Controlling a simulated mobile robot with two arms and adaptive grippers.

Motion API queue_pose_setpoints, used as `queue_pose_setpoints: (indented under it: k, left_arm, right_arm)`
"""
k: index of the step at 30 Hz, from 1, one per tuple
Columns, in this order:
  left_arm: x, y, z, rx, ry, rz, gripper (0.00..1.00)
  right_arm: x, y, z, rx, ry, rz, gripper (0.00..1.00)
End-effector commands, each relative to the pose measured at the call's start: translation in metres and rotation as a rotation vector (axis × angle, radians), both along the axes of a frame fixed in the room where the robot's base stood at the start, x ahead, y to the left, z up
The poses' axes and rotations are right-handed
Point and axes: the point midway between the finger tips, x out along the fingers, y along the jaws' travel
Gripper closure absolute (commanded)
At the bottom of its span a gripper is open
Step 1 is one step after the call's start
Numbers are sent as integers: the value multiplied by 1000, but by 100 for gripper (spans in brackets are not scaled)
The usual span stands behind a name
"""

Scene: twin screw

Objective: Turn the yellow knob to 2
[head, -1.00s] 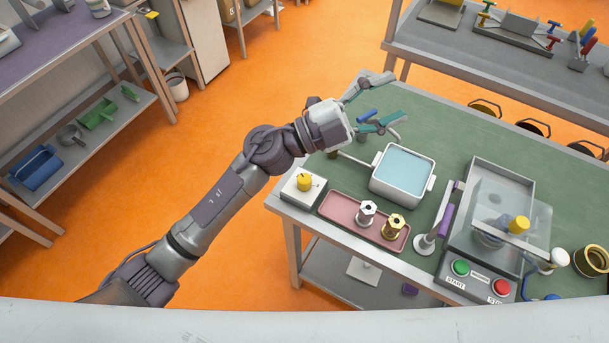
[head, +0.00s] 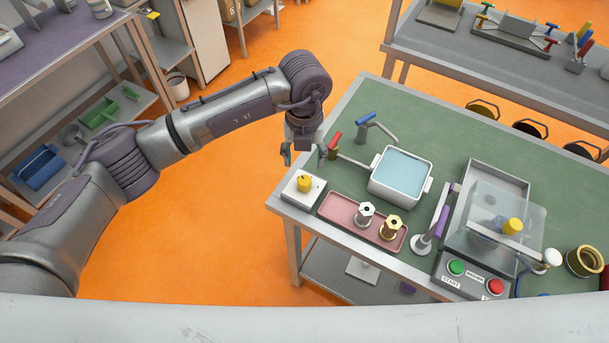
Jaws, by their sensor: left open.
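A yellow knob (head: 305,184) sits on top of a small white box (head: 291,194) at the near left corner of the green table. Any numbers on the box are too small to read. My left gripper (head: 304,157) points down just behind and above the knob, fingers apart and empty. It appears not to touch the knob. Another yellow knob-like part (head: 513,226) is at the clear cover of the machine on the right. My right gripper is not in view.
A red-handled tap (head: 335,140) stands close right of my gripper, and a blue-handled tap (head: 366,118) is behind. A water basin (head: 376,190) and a pink tray (head: 340,213) with silver and gold fittings are to the right. START and red buttons (head: 494,287) sit at the front.

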Motion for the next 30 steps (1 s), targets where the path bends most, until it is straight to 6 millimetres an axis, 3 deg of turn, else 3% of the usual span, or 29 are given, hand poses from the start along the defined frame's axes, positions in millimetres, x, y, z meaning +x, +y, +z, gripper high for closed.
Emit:
queue_pose_setpoints:
  k: [6,13,26,30]
  left_arm:
    - [-2,0,-45,-1,6,0,40]
    - [-1,-1,-80,-3,4,-2,40]
    - [-1,-1,-92,-3,0,-3,40]
    - [-1,-1,-92,-4,1,-3,62]
  right_arm:
    - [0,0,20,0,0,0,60]
    - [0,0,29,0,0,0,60]
    - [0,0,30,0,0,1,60]
    - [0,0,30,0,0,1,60]
